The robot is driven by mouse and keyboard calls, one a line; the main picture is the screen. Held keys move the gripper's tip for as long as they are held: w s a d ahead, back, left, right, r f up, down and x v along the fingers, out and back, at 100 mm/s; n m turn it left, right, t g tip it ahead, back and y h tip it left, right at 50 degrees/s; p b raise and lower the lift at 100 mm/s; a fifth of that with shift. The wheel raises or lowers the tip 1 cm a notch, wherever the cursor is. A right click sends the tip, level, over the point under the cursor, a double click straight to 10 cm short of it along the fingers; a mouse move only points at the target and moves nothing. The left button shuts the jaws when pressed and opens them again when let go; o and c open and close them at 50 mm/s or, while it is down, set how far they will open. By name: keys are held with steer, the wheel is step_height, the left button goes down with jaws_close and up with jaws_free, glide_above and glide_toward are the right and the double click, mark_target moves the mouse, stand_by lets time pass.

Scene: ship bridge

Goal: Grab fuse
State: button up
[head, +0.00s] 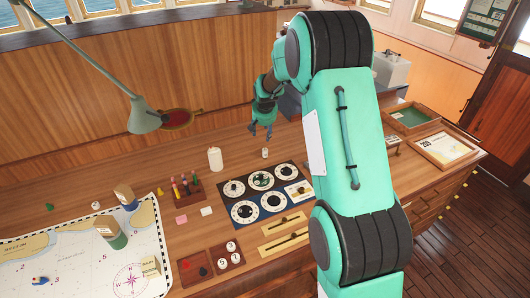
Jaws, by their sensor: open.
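A small pale upright piece (265,153), which looks like the fuse, stands on the wooden desk (290,143) just behind the dark dial panel. It is too small to make out in detail. My gripper (261,131) is open and empty. It points down, a little behind and above the small piece in the picture, apart from it. My arm reaches across the right half of the view and hides part of the desk.
A white cylinder (215,160) stands left of the small piece. The dial panel (268,211) lies in front. A rack of coloured pegs (183,191), a chart (75,262) and a desk lamp (145,117) are further left. Trays (410,118) lie at right.

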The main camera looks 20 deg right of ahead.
steer(key=p, duration=0.1)
glide_toward(265, 149)
steer(key=v, duration=0.3)
steer(key=shift+f, duration=0.1)
steer(key=shift+p+x, duration=0.6)
steer(key=shift+x, duration=3.55)
steer(key=shift+f, duration=0.1)
steer(key=shift+p+x, duration=0.6)
steer(key=shift+x, duration=1.85)
steer(key=shift+s+f, duration=0.1)
steer(key=c, duration=1.1)
